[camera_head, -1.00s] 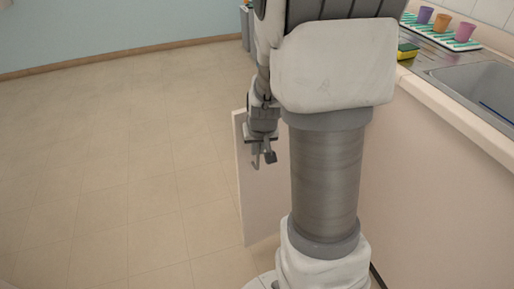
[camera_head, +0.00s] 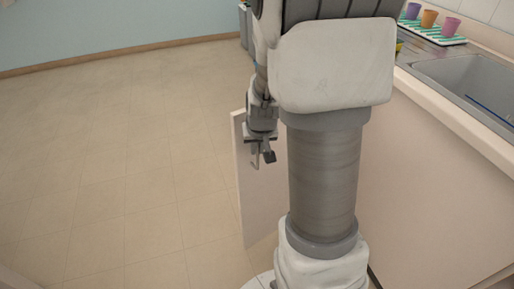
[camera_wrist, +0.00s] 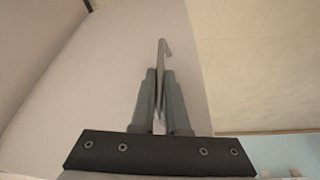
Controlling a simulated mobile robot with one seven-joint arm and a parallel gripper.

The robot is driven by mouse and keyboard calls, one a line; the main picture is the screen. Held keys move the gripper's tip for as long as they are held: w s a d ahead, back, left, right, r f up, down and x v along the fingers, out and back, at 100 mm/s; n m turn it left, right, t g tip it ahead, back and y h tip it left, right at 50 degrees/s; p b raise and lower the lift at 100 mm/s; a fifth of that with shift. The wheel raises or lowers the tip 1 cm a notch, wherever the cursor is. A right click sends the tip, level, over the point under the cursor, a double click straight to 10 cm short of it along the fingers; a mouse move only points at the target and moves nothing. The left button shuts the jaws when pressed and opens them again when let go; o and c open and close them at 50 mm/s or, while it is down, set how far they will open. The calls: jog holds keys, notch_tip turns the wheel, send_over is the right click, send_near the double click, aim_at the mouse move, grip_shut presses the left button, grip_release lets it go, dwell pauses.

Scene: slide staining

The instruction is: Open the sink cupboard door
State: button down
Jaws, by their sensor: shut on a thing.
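The sink cupboard door (camera_head: 258,205) stands swung open, out from the counter front, behind and left of my arm in the head view. It fills much of the wrist view as a pale panel (camera_wrist: 100,85). A thin metal bar handle (camera_wrist: 163,52) sticks out on the door near its free edge. My gripper (camera_head: 262,160) is at the door's upper part and is shut on the handle. The wrist view shows both fingers (camera_wrist: 161,103) closed around the bar. My arm hides the hinge side of the door.
The counter (camera_head: 470,125) with its sink (camera_head: 470,80) runs along the right. A striped mat (camera_head: 455,40) with several coloured cups stands at the back right; a sponge (camera_head: 399,46) is partly hidden. The floor (camera_head: 110,160) at left is clear.

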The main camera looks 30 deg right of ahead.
jog(key=shift+d, duration=0.25)
jog(key=c, duration=1.1)
grip_release()
jog(key=shift+o, duration=0.9)
jog(key=shift+a, duration=0.1)
jog(key=p+v, duration=0.7)
jog(key=v, duration=1)
jog(key=shift+s, duration=0.25)
jog(key=shift+a+r, duration=0.1)
jog(key=shift+r, duration=0.05)
